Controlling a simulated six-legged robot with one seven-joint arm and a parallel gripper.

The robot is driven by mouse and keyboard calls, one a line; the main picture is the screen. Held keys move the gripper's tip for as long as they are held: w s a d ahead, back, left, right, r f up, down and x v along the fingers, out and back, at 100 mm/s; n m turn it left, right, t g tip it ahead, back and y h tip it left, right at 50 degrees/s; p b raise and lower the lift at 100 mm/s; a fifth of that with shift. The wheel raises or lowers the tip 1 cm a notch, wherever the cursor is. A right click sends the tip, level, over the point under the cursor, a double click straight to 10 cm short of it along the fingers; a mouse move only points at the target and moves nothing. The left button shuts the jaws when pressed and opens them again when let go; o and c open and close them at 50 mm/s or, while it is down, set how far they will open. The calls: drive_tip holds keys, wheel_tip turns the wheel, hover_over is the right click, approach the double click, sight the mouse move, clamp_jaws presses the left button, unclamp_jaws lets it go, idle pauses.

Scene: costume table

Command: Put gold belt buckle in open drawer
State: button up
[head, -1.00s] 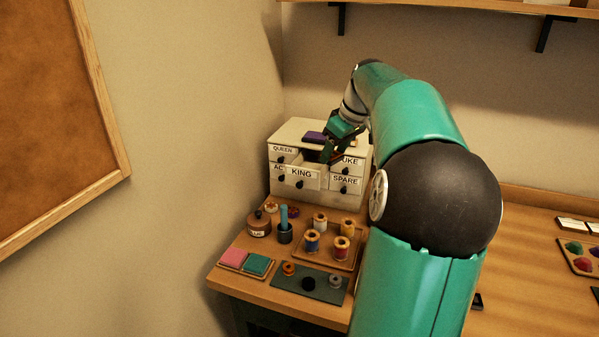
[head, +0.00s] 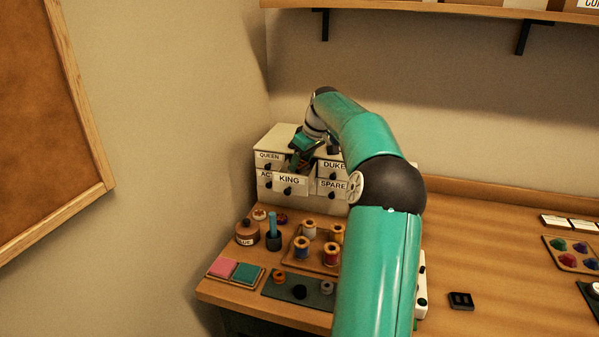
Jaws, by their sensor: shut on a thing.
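The open drawer (head: 289,181), labelled KING, sticks out from the front of a small white cabinet (head: 285,206). My gripper (head: 298,163) points down over the drawer's opening, just behind its front panel. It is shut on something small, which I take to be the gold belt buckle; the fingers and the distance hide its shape. I cannot tell whether the fingertips are inside the drawer or just above it. My arm covers the cabinet's right side.
Shut drawers labelled QUEEN (head: 268,156), DUKE (head: 334,166) and SPARE (head: 332,185) surround the open one. A shelf (head: 430,10) hangs above.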

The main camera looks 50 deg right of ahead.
sight(299, 172)
drive_tip(key=shift+w+d+f, duration=0.2)
drive_tip(key=shift+w+f, duration=0.25)
drive_tip(key=shift+f, duration=0.15)
drive_tip(key=shift+w+d+f, duration=0.1)
drive_tip(key=shift+w+f, duration=0.05)
drive_tip(key=shift+f, duration=0.75)
drive_tip(key=shift+w+d+f, duration=0.1)
drive_tip(key=shift+w+f, duration=0.05)
drive_tip(key=shift+f, duration=0.75)
drive_tip(key=shift+f, duration=0.2)
drive_tip(key=o, duration=0.7)
